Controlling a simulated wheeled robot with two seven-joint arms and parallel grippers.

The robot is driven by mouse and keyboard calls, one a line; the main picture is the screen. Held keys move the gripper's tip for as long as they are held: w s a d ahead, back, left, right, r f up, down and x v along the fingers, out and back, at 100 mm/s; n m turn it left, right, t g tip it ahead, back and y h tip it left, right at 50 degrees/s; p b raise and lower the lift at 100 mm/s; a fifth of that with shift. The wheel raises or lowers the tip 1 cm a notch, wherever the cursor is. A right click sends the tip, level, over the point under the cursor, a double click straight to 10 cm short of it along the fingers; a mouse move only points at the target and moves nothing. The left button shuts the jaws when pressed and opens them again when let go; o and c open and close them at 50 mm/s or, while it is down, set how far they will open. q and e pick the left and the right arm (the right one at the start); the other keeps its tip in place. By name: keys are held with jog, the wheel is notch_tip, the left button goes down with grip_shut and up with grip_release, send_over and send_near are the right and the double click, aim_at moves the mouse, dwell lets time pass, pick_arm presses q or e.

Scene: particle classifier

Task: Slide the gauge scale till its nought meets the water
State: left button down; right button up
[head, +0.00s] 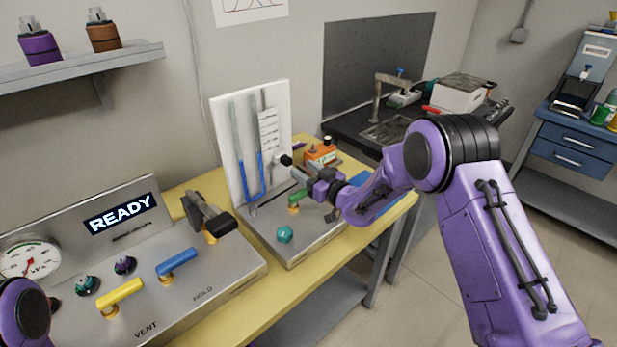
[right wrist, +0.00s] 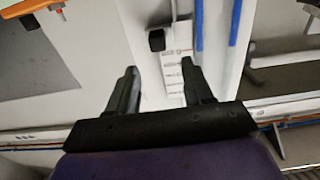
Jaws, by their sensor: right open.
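The gauge scale (head: 268,132) is a white strip with dark marks, mounted upright on the white board beside the right limb of a U-tube. Blue water (head: 249,178) fills the bottom of the tube, a little higher in the right limb. A black knob (head: 286,160) sits at the scale's lower right. My right gripper (head: 293,169) is open in front of the board near the knob. In the right wrist view, the scale (right wrist: 178,55) and knob (right wrist: 157,40) lie beyond the parted fingers, with nothing held. The scale's figures are too small to read. My left gripper is out of view.
A green-handled valve (head: 298,196) and a teal knob (head: 285,234) stand on the base below the board. An orange box (head: 320,153) is behind my right gripper. A panel with a READY display (head: 123,213) and yellow and blue levers is at left.

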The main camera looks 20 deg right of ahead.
aim_at(290, 162)
jog(key=shift+s+d, duration=0.25)
jog(key=shift+s, duration=0.4)
jog(key=p+x, duration=0.1)
jog(key=x, duration=0.2)
jog(key=p+x, duration=0.1)
jog(key=x, duration=0.2)
jog(key=p+x, duration=0.1)
jog(key=x, duration=0.3)
jog(key=shift+w+f+p, duration=0.15)
jog(key=shift+f+p, duration=0.2)
jog(key=shift+p, duration=0.05)
